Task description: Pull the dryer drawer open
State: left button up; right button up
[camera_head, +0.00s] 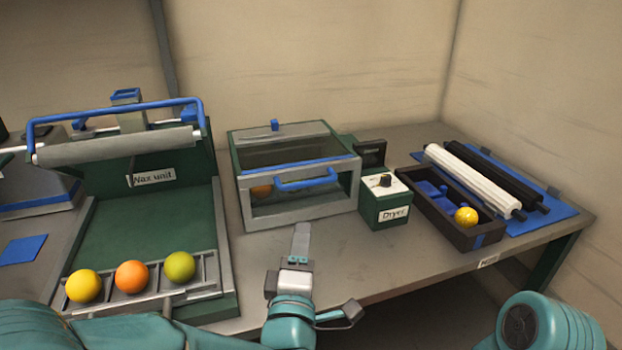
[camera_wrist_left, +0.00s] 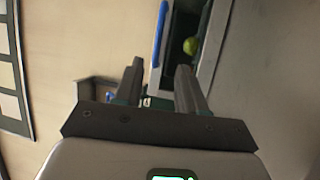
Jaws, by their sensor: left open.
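The dryer (camera_head: 246,207) is a grey and green box with a clear lid in the middle of the table. Its drawer front has a blue bar handle (camera_head: 307,181), and the drawer looks shut. The blue handle (camera_wrist_left: 160,35) lies beyond the fingertips there. My right gripper is out of view.
Left of the dryer stands the wax unit (camera_head: 150,215) with several fruits on its front rack (camera_head: 205,275). To the right are a control box labelled Dryer (camera_head: 384,209), a dark tray (camera_head: 460,238) with a yellow fruit (camera_head: 466,217), and rollers on a blue mat (camera_head: 545,222).

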aim_at(309, 181)
pick_arm(q)
jog(key=p+x, duration=0.2)
jog(key=x, duration=1.3)
jog(key=shift+w, duration=0.2)
grip_shut()
